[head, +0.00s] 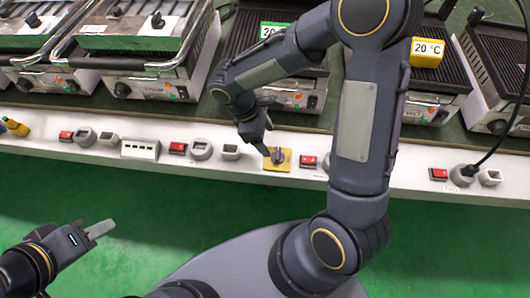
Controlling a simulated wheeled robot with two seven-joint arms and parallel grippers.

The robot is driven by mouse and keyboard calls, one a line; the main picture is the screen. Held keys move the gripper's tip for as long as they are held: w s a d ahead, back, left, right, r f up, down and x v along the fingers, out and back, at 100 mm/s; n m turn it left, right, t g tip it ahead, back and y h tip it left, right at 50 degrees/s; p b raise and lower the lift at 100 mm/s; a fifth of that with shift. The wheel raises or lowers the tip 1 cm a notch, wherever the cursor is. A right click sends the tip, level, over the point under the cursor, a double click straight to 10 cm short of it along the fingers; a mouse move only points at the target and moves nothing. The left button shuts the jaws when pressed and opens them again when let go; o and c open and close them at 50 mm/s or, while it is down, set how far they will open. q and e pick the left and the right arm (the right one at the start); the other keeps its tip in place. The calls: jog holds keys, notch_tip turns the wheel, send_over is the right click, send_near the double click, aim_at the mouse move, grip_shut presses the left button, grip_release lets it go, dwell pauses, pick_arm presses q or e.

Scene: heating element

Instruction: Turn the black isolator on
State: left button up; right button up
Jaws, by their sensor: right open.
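The black isolator (279,158) is a dark knob on a yellow plate, set on the white ledge near the middle of the head view. My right gripper (262,146) points down at it, with its fingertips at the knob's upper left. It is open; whether the fingers touch the knob cannot be made out. The gripper hides part of the knob and plate. My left gripper (96,232) is at the lower left above the green floor, away from the ledge. It looks empty, and its finger gap is not clear.
Red switches (177,148), grey sockets (201,150) and a white multi-socket block (140,149) line the ledge (230,128). Contact grills (150,60) stand behind, with a green display and a yellow "20 °C" display (427,52). A black cable hangs at right. My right arm covers part of the ledge.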

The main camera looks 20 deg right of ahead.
aim_at(277, 153)
jog(key=b+x, duration=0.1)
jog(key=x, duration=0.6)
jog(key=shift+d+f, duration=0.1)
jog(key=shift+f, duration=0.05)
jog(key=shift+c, duration=0.2)
jog(key=c, duration=0.9)
